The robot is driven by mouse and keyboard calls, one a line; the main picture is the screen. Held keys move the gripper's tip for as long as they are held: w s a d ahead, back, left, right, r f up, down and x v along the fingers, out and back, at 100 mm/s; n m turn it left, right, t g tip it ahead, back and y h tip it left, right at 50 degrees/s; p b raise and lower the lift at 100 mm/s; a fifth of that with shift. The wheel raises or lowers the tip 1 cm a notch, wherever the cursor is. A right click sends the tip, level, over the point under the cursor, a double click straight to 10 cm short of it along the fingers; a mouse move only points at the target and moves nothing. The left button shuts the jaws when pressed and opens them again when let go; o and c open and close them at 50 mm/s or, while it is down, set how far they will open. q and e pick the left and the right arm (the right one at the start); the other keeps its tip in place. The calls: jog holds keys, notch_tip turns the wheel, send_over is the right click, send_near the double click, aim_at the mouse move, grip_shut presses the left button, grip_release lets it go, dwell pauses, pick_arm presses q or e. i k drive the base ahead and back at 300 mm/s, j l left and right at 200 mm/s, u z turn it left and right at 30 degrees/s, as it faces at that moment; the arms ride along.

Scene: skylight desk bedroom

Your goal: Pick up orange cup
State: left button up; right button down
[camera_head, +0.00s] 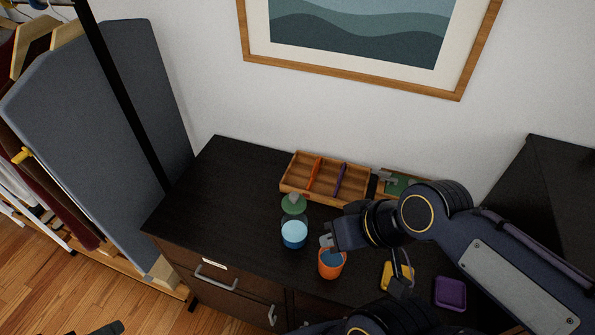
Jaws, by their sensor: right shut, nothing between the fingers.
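The orange cup (331,264) stands upright near the front edge of the dark desk. Its inside looks blue-grey. My right gripper (327,240) reaches in from the right, just above and behind the cup's rim as seen here. Its fingers are shut with nothing between them. I cannot tell whether they touch the rim.
A blue cup (294,236) and a green bottle-like item (293,204) stand left of the orange cup. A wooden divided tray (325,177) lies behind. A yellow item (389,276) and a purple dish (450,294) are at right. The desk's left side (215,190) is clear.

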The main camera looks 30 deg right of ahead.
aim_at(330, 265)
jog(key=l+z, duration=0.1)
jog(key=z, duration=0.25)
jog(key=k+l+z, duration=0.1)
jog(key=z, duration=0.25)
jog(key=l+z, duration=0.15)
jog(key=z, duration=0.2)
